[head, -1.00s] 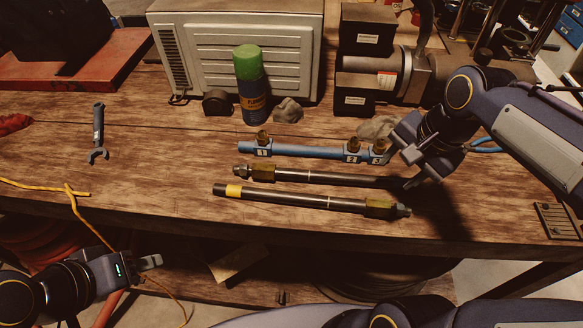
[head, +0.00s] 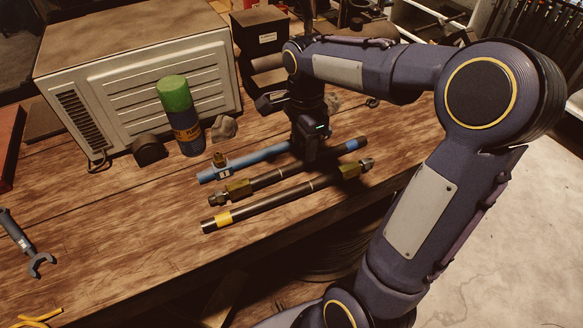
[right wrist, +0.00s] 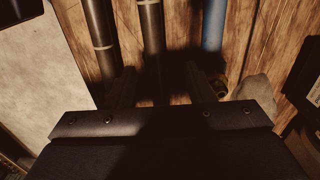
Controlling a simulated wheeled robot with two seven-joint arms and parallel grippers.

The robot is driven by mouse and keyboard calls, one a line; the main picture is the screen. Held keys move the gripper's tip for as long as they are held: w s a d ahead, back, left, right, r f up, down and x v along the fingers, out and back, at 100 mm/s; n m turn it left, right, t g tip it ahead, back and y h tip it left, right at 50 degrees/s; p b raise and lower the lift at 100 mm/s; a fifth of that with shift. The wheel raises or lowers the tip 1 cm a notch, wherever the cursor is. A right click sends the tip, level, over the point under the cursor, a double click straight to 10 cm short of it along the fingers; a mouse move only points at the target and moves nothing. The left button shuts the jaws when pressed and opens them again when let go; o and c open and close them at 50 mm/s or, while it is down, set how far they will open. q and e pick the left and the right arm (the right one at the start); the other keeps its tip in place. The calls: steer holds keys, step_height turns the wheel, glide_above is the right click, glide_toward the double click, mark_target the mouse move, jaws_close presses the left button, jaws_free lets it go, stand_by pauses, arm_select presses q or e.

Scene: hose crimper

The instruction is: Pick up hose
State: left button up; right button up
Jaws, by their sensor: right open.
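Two dark hoses with brass-coloured end fittings lie side by side on the wooden bench. The near hose (head: 282,199) has a yellow band at its left end. The far hose (head: 270,181) lies between it and a blue tube (head: 245,158) with a numbered fitting. My right gripper (head: 308,156) points down over the far hose and hides part of it and of the blue tube. In the right wrist view its open fingers (right wrist: 160,87) lie either side of the far hose (right wrist: 151,40); contact cannot be told. My left gripper is out of view.
A green-capped spray can (head: 183,125) and a grey lump (head: 224,127) stand behind the blue tube, before a large beige metal box (head: 140,80). A wrench (head: 25,245) lies at the left. The bench's front left is mostly clear.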

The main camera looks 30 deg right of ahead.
mark_target(304, 160)
steer(key=f, duration=0.3)
steer(key=shift+s+a+f, duration=0.15)
steer(key=shift+s+f, duration=0.25)
steer(key=shift+f, duration=0.45)
steer(key=shift+w+r, duration=0.1)
jaws_close()
